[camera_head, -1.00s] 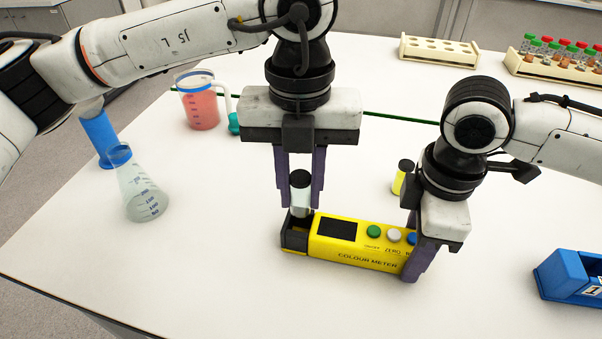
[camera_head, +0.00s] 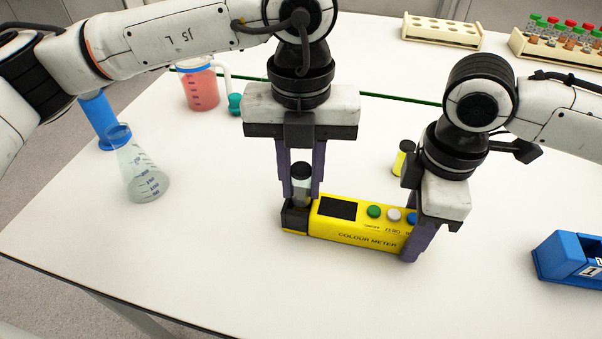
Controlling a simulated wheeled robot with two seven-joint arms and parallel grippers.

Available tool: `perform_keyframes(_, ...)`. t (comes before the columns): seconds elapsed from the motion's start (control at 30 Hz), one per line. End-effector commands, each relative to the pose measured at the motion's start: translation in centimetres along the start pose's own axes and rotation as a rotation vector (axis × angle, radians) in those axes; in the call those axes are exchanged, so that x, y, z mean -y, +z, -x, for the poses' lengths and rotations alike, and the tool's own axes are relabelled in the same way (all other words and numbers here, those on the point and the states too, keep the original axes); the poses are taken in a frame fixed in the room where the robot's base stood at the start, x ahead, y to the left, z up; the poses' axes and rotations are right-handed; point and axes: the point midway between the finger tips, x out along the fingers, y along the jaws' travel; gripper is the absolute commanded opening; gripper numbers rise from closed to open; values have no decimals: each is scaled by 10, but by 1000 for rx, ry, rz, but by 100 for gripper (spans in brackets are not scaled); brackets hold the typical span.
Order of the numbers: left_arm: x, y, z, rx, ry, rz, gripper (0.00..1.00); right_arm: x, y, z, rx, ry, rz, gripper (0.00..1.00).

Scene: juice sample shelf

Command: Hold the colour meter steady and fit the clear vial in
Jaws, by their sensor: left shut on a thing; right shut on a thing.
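The yellow colour meter (camera_head: 357,237) lies on the white table, with a dark screen, several buttons and a black well end (camera_head: 294,217) at its left. My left gripper (camera_head: 301,190) is shut on the clear vial (camera_head: 301,186), which has a black cap and stands upright over the black end. The vial's lower end is at the well; I cannot tell how deep it sits. My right gripper (camera_head: 412,240) is shut on the right end of the colour meter and hides part of its buttons.
A small yellow vial (camera_head: 400,160) with a dark cap stands behind the meter. A conical flask (camera_head: 143,177), a blue cylinder (camera_head: 101,120) and a beaker of red liquid (camera_head: 200,90) stand at left. A blue holder (camera_head: 562,262) is at right. The front table is clear.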

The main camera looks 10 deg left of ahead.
Motion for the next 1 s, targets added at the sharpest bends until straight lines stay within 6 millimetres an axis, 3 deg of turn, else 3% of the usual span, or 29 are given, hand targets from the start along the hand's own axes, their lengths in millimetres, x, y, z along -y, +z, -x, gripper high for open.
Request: perform_keyframes(1.0, 0, 0, -19, -2, 2, 1, 0, 0, -1, 1, -3, 2, 1, 12)
